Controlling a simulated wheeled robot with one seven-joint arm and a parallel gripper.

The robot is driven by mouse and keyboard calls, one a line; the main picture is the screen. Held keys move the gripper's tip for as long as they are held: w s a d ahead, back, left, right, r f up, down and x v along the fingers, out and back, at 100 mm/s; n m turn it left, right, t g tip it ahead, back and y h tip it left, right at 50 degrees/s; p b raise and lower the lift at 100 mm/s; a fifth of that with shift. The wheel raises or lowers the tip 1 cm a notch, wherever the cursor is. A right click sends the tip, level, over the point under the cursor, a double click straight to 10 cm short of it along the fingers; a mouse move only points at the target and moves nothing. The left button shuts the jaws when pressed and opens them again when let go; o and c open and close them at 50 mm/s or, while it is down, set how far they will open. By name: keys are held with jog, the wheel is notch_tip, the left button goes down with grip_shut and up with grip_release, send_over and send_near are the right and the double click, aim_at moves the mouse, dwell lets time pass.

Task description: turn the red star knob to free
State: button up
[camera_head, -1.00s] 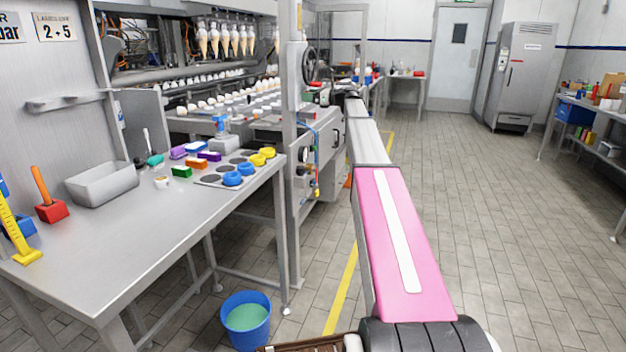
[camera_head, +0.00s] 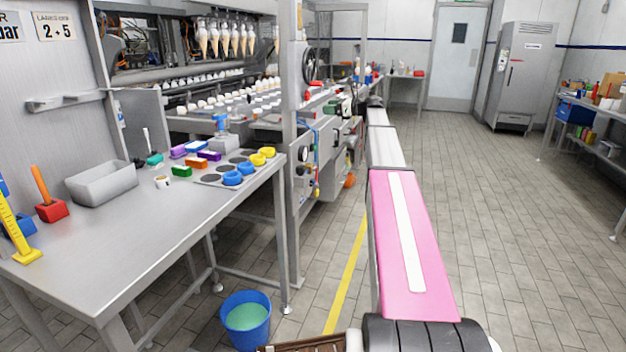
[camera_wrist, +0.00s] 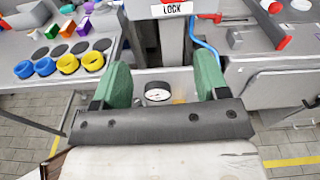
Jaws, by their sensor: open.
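My gripper (camera_wrist: 163,78) is open and empty, with its two green fingers spread apart in the wrist view. A white LOCK label (camera_wrist: 172,10) on a grey post shows beyond the fingers at the top edge. A bit of red shows just above the label, cut off by the frame; I cannot tell whether it is the star knob. No whole star-shaped knob can be made out. In the head view my arm reaches away beside the machine (camera_head: 325,150), and the gripper is too small there to read clearly.
A round gauge (camera_wrist: 158,94) shows between the fingers. A red-ended handle (camera_wrist: 283,42) and a blue hose (camera_wrist: 206,48) are to the right. The steel table (camera_head: 130,235) with coloured rings stands left. A blue bucket (camera_head: 246,318) is on the floor; the right-hand floor is clear.

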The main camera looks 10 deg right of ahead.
jog(key=s+a+f+n+g+h, duration=0.1)
jog(key=s+a+f+n+h, duration=0.1)
jog(key=f, duration=0.6)
jog(key=s+a+f+n+g+h, duration=0.1)
jog(key=s+a+f+n, duration=0.2)
jog(key=s+f, duration=0.3)
jog(key=s+a+f+n+g+h, duration=0.1)
jog(key=s+a+f, duration=0.3)
jog(key=f, duration=0.7)
jog(key=shift+s+a+f+n+g+h, duration=0.15)
jog(key=shift+a+n+g+h, duration=0.25)
jog(key=shift+n+h, duration=0.4)
